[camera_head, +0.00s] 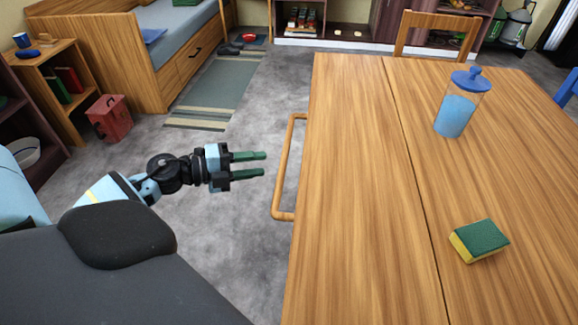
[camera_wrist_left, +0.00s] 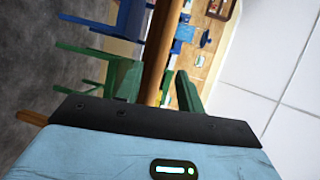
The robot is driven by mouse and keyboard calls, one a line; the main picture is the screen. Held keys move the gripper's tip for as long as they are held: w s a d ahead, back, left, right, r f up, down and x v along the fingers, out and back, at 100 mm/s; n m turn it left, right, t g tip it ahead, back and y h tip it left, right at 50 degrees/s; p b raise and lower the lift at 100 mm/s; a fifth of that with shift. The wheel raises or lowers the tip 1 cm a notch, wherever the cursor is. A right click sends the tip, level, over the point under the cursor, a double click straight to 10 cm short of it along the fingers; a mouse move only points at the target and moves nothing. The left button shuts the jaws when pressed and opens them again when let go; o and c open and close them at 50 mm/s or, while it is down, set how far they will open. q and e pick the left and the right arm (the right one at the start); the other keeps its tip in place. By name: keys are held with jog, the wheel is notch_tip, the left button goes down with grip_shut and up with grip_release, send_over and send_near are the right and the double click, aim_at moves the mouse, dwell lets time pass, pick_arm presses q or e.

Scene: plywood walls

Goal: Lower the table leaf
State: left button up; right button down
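The wooden table leaf (camera_head: 345,190) is the left part of the tabletop. It looks level with the main top (camera_head: 470,190), parted from it by a dark seam. A wooden bar handle (camera_head: 283,170) sticks out from the leaf's left edge. My left gripper (camera_head: 264,164) is open and empty, its green fingers pointing right at the handle, with a small gap between fingertips and bar. In the left wrist view the green fingers show, with a wooden part beyond them that I cannot identify for certain. My right gripper is not in view.
On the main top stand a blue-lidded jar (camera_head: 457,108) and a green-yellow sponge (camera_head: 479,241); the leaf is bare. A wooden chair (camera_head: 437,24) is behind the table. A red box (camera_head: 109,118) and a striped rug (camera_head: 212,88) lie left. Grey floor left of the leaf is clear.

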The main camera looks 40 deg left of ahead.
aim_at(285, 155)
pick_arm(q)
jog(key=shift+m+g, duration=0.3)
jog(key=shift+m, duration=0.3)
jog(key=shift+w+a+r+b+x, duration=0.1)
jog(key=shift+w+a+x, duration=0.05)
jog(key=shift+x, duration=1.2)
jog(key=shift+w+a+r+b+x, duration=0.1)
jog(key=shift+a+r+b+x, duration=0.05)
jog(key=shift+x, duration=1.15)
jog(key=shift+w+a+r+b+x, duration=0.1)
jog(key=shift+w+a+x, duration=0.05)
jog(key=shift+x, duration=1.2)
grip_shut()
